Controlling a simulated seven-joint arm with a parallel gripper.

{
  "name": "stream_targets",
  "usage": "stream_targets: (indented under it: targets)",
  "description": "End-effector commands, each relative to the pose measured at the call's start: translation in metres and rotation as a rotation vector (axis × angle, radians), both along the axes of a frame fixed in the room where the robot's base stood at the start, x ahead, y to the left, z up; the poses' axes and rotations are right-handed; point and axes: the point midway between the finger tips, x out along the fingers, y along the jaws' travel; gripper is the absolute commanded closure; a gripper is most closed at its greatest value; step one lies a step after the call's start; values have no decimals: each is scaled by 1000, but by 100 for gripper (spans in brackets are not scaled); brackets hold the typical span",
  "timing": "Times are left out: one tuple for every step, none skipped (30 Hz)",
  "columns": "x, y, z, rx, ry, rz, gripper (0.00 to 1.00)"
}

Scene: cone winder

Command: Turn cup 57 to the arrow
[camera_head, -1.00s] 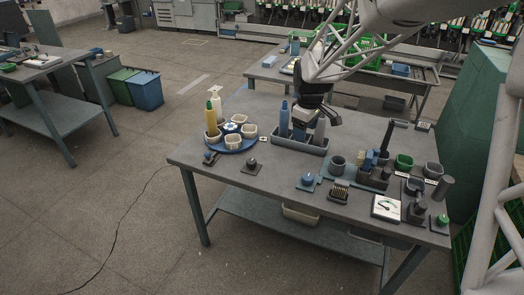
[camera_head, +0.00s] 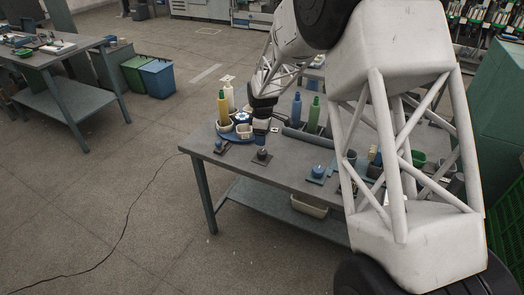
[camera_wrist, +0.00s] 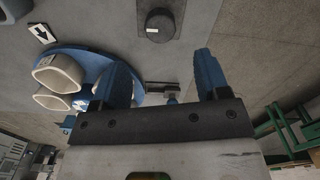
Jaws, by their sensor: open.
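A round blue turntable (camera_head: 229,139) stands at the left end of the table with several pale cups on it. Two of its cups, an upper one (camera_wrist: 58,73) and a lower one (camera_wrist: 50,100), show in the wrist view beside the blue turntable rim (camera_wrist: 88,52). I cannot read a number on any cup. A white card with a black arrow (camera_wrist: 42,33) lies just outside the rim. My gripper (camera_wrist: 162,62) is open, with nothing between its blue fingers; its left finger overlaps the turntable's edge in the picture. In the head view my gripper (camera_head: 262,120) is at the turntable's right side.
A black knob on a plate (camera_wrist: 160,25) is nearby. A blue bottle (camera_head: 297,108) and a green bottle (camera_head: 314,113) stand to the right. My arm hides much of the table's right side.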

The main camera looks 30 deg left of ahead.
Motion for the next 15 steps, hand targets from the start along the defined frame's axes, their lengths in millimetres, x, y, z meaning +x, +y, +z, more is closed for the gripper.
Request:
stream_targets:
  targets:
    - [0,1,-1,0,0,3,31]
    - [0,2,-1,0,0,4,31]
    - [0,2,-1,0,0,4,31]
    - [0,2,-1,0,1,4,31]
    - [0,2,-1,0,1,4,31]
    - [0,2,-1,0,1,4,31]
    - [0,1,-1,0,1,3,31]
    - [0,1,-1,0,1,3,31]
    - [0,1,-1,0,1,3,31]
    - [0,1,-1,0,1,3,31]
    - [0,1,-1,0,1,3,31]
    - [0,1,-2,0,1,3,31]
    - [0,1,-3,0,1,3,31]
    - [0,1,-3,-1,1,3,31]
    - [0,1,-5,-1,1,3,31]
